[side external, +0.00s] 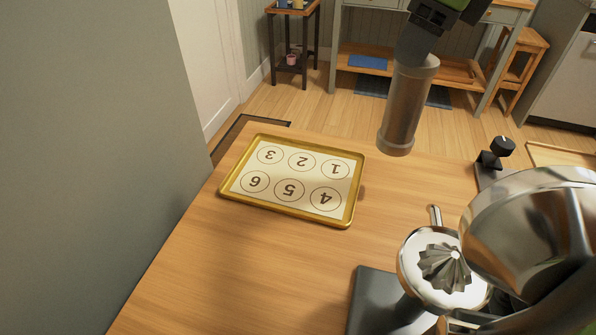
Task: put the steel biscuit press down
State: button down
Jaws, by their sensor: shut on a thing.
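The steel biscuit press (404,108) is a grey metal cylinder. It hangs nearly upright, slightly tilted, above the far right part of the wooden table. My gripper (415,50) is at its top end, dark and shut on it. The press's lower end appears clear of the table, to the right of a gold-rimmed tray (233,193). The tray holds a white sheet with numbered circles, and no object stands on it.
A shiny citrus juicer (445,268) with a big steel dome (525,225) fills the near right. A small black-knobbed device (497,152) stands at the right. The wooden table (215,270) is clear in front of the tray. A grey wall closes the left.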

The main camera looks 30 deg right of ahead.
jog(key=w+a+n+g+y, duration=0.1)
jog(key=w+a+n, duration=0.1)
jog(key=a+n, duration=0.65)
notch_tip(320, 180, down, 10)
jog(key=a+m, duration=0.2)
jog(key=shift+w+a+m, duration=0.15)
jog(key=shift+a+m, duration=0.15)
jog(key=shift+m, duration=0.05)
jog(key=shift+c, duration=1.5)
grip_release()
